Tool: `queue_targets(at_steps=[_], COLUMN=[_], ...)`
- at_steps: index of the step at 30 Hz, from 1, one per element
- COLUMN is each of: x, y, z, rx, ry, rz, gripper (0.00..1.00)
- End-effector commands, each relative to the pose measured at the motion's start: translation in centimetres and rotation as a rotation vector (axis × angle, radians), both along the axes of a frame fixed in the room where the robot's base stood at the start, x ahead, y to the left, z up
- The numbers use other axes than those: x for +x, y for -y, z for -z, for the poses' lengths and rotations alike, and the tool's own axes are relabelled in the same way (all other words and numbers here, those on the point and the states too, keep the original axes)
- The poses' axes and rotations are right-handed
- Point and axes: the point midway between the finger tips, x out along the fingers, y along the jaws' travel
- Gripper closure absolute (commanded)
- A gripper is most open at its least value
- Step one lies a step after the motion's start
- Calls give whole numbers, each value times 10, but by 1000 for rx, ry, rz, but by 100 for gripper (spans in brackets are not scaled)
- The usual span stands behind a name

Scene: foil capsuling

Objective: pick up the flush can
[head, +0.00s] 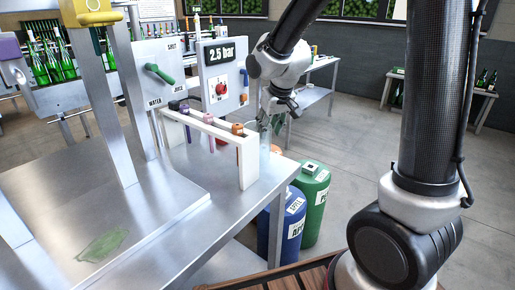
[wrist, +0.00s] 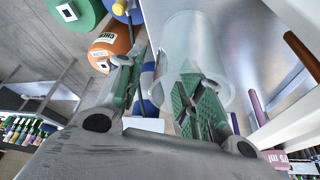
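The flush can appears to be the translucent whitish cylinder (wrist: 197,40) at the table's edge in the wrist view. In the head view only a pale part of it (head: 265,137) shows beside the white rack, partly hidden by my gripper. My gripper (head: 272,118) is at the can, above the table's right end. In the wrist view its two green-padded fingers (wrist: 162,88) are apart. The right finger overlaps the can in the picture and the left finger is off its left side. I cannot tell whether either finger touches it.
A white rack (head: 248,163) with several coloured-handled tools stands close to the can. A pressure panel (head: 222,75) reading 2.5 bar is behind. Blue (head: 284,222) and green (head: 311,200) drums stand beside the table. An orange drum (wrist: 112,44) shows in the wrist view.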

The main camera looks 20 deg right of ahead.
Motion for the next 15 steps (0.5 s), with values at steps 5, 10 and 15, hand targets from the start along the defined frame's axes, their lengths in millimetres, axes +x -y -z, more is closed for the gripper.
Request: queue_targets(at_steps=[5, 10, 15], x=[6, 7, 7], y=[-1, -1, -1], z=[16, 16, 16], rx=[0, 0, 0], ry=[-1, 1, 0], rz=[0, -1, -1], gripper=[63, 63, 85])
